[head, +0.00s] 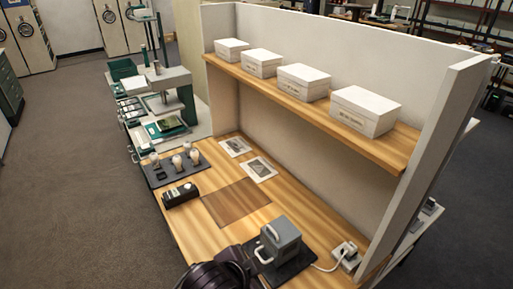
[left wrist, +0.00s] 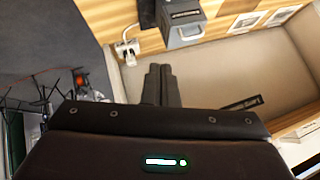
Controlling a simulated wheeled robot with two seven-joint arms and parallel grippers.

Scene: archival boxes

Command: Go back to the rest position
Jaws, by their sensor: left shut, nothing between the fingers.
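My left gripper (left wrist: 160,70) shows in the left wrist view. Its two dark fingers are together and nothing is between them. It is in the air, pointing toward the pale partition wall (left wrist: 215,72), apart from the grey device (left wrist: 184,33) on the bench. In the head view a dark ribbed shape (head: 215,274) stands at the bottom edge; I cannot tell which part it is. My right gripper is in neither view.
Several white archival boxes (head: 366,111) stand on the wooden shelf (head: 300,103). The bench below holds the grey device (head: 281,240), a white socket unit (head: 346,256), a black device (head: 181,195), a dark tray (head: 160,176) and two photographs (head: 235,146). The floor (head: 75,190) at left is clear.

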